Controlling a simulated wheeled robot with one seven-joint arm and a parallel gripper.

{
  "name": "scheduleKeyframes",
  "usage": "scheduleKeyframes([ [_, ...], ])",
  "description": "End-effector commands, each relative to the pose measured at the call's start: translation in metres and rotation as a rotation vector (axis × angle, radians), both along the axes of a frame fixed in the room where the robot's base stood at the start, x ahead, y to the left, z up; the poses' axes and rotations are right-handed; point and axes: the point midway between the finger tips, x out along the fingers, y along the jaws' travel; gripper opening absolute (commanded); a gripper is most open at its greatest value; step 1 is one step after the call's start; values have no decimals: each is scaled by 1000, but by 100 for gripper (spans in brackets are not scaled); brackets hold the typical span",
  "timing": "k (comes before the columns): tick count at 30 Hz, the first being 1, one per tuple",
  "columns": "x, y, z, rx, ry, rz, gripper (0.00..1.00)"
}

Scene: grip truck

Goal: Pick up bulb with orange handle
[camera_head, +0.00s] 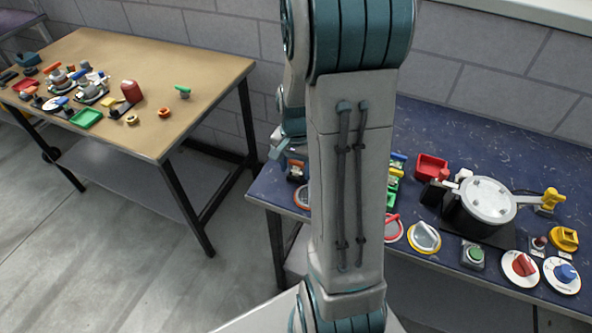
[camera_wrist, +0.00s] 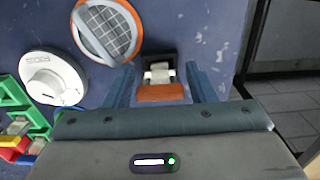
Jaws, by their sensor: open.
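The item with the orange handle (camera_wrist: 160,93) shows in the wrist view, with a pale cylindrical part (camera_wrist: 160,72) and a dark base behind the handle. It is on the blue table. My gripper (camera_wrist: 161,80) is open, with one blue finger on each side of the handle and a visible gap on both sides. In the head view an orange-topped item (camera_head: 296,164) shows at the blue table's left end, just left of my arm. My arm hides much of that area.
Close by on the blue table (camera_wrist: 225,30) are a round grille-faced disc (camera_wrist: 108,32), a white round knob (camera_wrist: 52,78) and green and red parts (camera_wrist: 15,120). The table edge lies to the right. A brown table (camera_head: 200,90) with several items stands at the left.

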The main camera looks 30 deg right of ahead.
Motion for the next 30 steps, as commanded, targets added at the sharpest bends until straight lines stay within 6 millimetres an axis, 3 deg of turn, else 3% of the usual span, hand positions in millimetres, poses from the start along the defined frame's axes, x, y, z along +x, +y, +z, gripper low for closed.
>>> scheduleKeyframes([
  [3,-1,0,-11,1,2,0,51],
  [10,0,0,-12,0,0,0,51],
  [11,0,0,-12,0,0,0,48],
  [14,0,0,-12,0,0,-1,20],
  [15,0,0,-12,0,0,-1,16],
  [25,0,0,-10,0,-1,0,16],
  [30,1,0,3,-1,-5,0,16],
])
